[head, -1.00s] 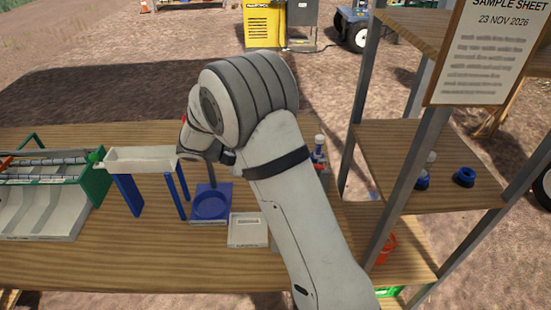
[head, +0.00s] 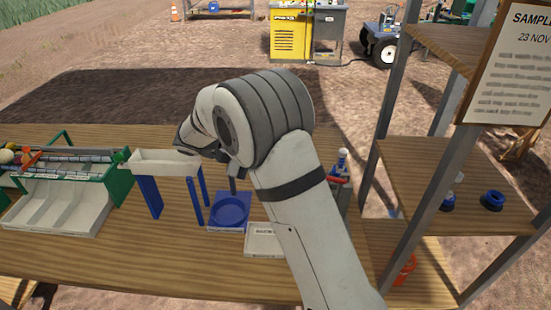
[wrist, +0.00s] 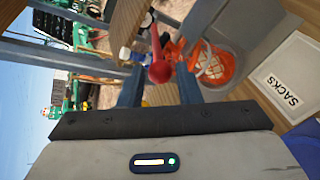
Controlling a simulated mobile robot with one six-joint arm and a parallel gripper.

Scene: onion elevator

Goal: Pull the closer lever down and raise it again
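In the wrist view a round red knob (wrist: 160,72) on a red lever shows between the fingertips of my gripper (wrist: 160,80). The fingers are apart, with a gap visible on either side of the knob; whether the knob is in between them or just beyond is hard to tell. A red part (head: 338,180) beside a blue-and-white upright piece (head: 342,159) shows just right of my arm in the head view. A blue-and-white piece (wrist: 126,53) also shows beyond the left finger in the wrist view. My gripper is hidden behind my arm in the head view.
A shelf rack (head: 440,165) with blue rings (head: 492,201) stands at the right. On the table are a white chute (head: 165,162), a blue tray (head: 230,210) and a green-framed sorter (head: 120,190). A SACKS sign (wrist: 285,75) and an orange item (wrist: 216,65) are near my gripper.

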